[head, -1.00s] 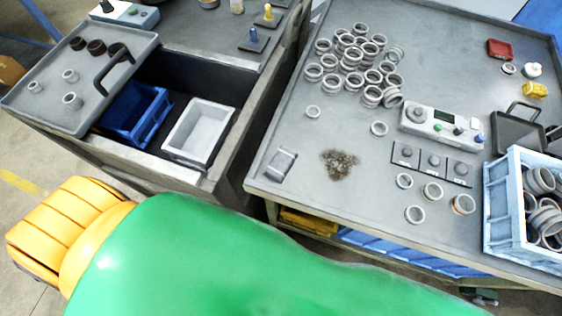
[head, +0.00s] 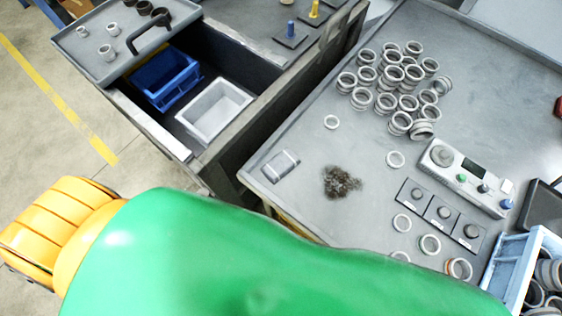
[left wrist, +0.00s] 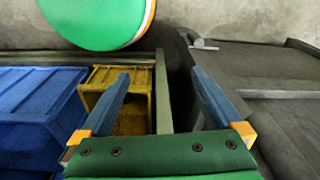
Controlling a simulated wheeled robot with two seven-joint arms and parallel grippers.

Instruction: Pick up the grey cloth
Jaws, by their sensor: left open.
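The grey cloth (head: 281,166) looks like a small folded grey bundle with a lighter end. In the head view it lies on the near left corner of the grey worktable (head: 318,112), apart from any gripper that I can see. My left gripper (left wrist: 160,88) shows in the left wrist view with its two blue fingers wide apart and nothing between them. Behind the fingers are a yellow bin and a dark gap. I cannot make out the cloth for certain in the left wrist view. My right gripper is in neither view.
A dark pile of debris (head: 341,182) lies right of the cloth. Several metal rings (head: 395,80), a control box (head: 468,178) and a light blue crate (head: 512,268) are farther right. A white bin (head: 213,108) stands left. Blue (left wrist: 38,112) and yellow (left wrist: 117,78) bins show near my left gripper.

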